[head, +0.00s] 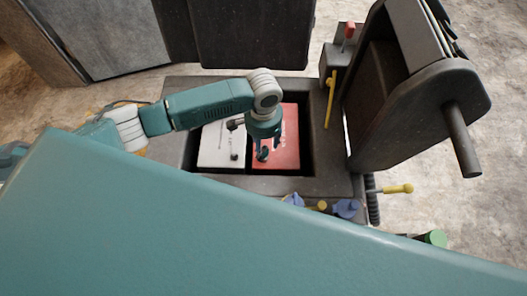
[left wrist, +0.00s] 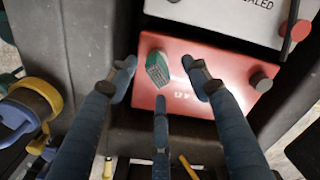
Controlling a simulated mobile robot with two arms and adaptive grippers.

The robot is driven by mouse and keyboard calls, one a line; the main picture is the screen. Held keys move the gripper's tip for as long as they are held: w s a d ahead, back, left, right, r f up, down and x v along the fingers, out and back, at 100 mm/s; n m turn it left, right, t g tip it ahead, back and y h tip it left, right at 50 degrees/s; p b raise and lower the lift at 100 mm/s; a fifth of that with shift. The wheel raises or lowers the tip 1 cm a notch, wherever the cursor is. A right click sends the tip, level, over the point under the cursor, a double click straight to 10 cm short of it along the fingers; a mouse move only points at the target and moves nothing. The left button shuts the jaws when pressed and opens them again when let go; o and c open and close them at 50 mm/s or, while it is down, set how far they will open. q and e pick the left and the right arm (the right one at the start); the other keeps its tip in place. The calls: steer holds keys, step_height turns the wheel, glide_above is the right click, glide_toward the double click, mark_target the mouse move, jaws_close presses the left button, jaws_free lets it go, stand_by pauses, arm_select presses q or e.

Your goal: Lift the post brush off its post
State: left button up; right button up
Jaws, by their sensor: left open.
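The post brush, a small green block with a grey gridded face, appears in the left wrist view (left wrist: 158,68) on the top of the red battery (left wrist: 185,95), at its left end; the post under it is hidden. In the head view the red battery (head: 286,140) lies in a dark tray, and my gripper covers the brush. My left gripper (head: 264,150) hangs over the battery's near left part. In the left wrist view its fingers (left wrist: 160,75) are spread open around the brush, with no clear contact. My right gripper is not in view.
A white battery (head: 222,145) sits left of the red one in the dark tray (head: 325,185). A yellow lever (head: 330,98), a red-topped lever (head: 348,33) and a large dark seat-like part (head: 415,115) stand at the right. Blue knobs (head: 346,208) line the near edge.

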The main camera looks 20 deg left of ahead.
mark_target(263, 154)
arm_select(q)
steer(key=shift+f, duration=0.75)
steer(key=f, duration=0.3)
steer(key=shift+s+f, duration=0.25)
steer(key=shift+f, duration=0.45)
steer(key=shift+w, duration=0.1)
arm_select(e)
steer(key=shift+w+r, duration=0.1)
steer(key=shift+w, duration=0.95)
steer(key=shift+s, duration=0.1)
arm_select(q)
steer(key=c, duration=1.2)
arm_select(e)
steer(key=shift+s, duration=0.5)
